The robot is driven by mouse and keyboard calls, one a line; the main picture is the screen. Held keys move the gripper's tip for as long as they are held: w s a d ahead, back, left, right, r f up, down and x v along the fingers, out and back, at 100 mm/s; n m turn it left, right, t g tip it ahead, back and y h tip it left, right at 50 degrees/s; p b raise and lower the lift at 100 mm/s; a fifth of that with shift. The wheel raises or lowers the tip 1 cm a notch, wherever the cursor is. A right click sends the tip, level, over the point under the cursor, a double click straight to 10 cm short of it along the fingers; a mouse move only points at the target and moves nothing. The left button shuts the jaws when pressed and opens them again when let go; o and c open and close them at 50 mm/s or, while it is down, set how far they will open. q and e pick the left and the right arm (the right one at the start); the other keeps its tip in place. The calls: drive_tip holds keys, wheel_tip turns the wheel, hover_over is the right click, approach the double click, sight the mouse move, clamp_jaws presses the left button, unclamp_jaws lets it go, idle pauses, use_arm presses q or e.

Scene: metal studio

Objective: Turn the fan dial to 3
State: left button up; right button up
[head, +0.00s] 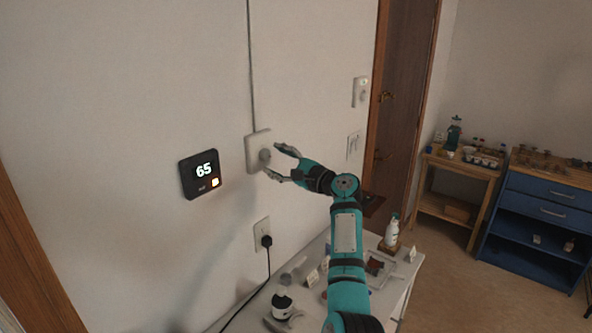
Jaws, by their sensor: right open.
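The fan dial (265,157) is a small grey round knob on a white wall plate (252,149), in the middle of the head view. A conduit runs up the wall above the plate. My right gripper (272,162) is open at the plate, with one finger above and one below the dial. I cannot tell whether the fingers touch it. The dial's markings are too small to read. My left gripper is not in view.
A black thermostat (200,174) reading 65 is left of the plate. A socket with a plug (263,236) is below. A white table (398,281) with bottles and small items stands under my right arm. Another wall dial (361,92), a door (404,80) and shelves are right.

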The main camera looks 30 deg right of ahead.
drive_tip(key=v, duration=0.9)
drive_tip(key=shift+s, duration=0.3)
drive_tip(key=shift+d+f, duration=0.1)
drive_tip(key=shift+f, duration=0.1)
